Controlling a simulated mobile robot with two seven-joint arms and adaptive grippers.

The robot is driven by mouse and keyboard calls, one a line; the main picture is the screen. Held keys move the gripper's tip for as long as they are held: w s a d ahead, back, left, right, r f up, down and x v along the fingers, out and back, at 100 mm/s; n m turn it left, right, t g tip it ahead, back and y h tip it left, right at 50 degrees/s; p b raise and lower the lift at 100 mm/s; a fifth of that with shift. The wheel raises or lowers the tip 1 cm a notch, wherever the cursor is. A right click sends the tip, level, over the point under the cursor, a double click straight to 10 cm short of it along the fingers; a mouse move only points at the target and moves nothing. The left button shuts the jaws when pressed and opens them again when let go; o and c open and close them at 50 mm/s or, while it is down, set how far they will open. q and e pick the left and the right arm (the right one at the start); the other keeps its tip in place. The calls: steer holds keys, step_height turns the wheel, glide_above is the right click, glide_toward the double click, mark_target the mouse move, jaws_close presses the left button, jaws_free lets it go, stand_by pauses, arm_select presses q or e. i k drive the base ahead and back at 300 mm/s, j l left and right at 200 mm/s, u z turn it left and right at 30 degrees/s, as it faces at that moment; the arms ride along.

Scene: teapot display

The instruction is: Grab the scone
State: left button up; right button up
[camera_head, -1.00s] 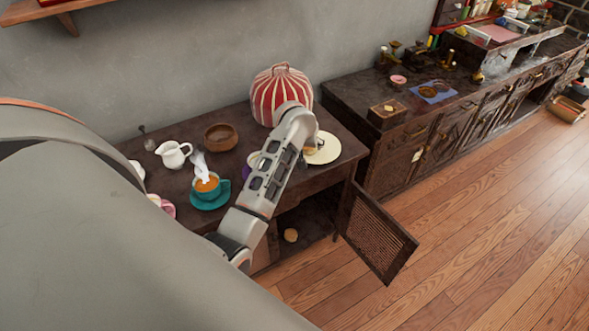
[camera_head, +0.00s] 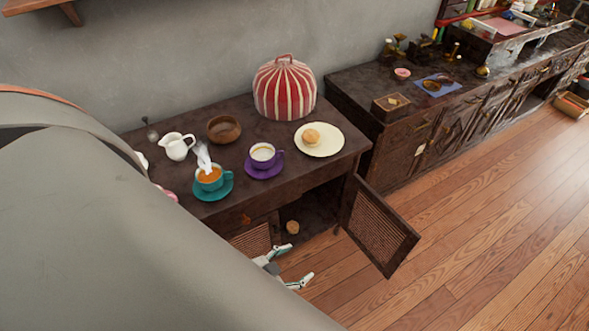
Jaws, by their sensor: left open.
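One round golden-brown scone (camera_head: 311,136) sits on a cream plate (camera_head: 334,146) on the right of the table top. A similar small round scone-like item (camera_head: 292,227) lies inside the open cabinet under the table. My left gripper (camera_head: 300,262) is open and empty, low in front of the cabinet opening. Its fingers point right, and it appears below and nearer than the item in the cabinet, apart from it. Most of my left arm's lower part is hidden behind my large grey upper link. My right gripper is not in view.
The dark table (camera_head: 262,205) bears a striped tea cosy (camera_head: 284,88), wooden bowl (camera_head: 223,129), white jug (camera_head: 176,146), teal cup (camera_head: 210,178) and purple cup (camera_head: 263,155). An open cabinet door (camera_head: 380,228) juts out right of the opening. Wooden floor (camera_head: 480,220) is clear at right.

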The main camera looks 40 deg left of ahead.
mark_target(292, 227)
steer(key=u, duration=1.15)
steer(key=i+l, duration=0.1)
steer(key=l, duration=0.35)
steer(key=i+l, duration=0.15)
steer(key=l, duration=0.3)
steer(key=i+l, duration=0.1)
steer(key=l, duration=0.35)
steer(key=i+l, duration=0.15)
steer(key=l, duration=0.3)
steer(key=i+l, duration=0.1)
steer(key=l, duration=0.3)
steer(key=i+l, duration=0.1)
steer(key=l, duration=0.35)
steer(key=i+u, duration=0.05)
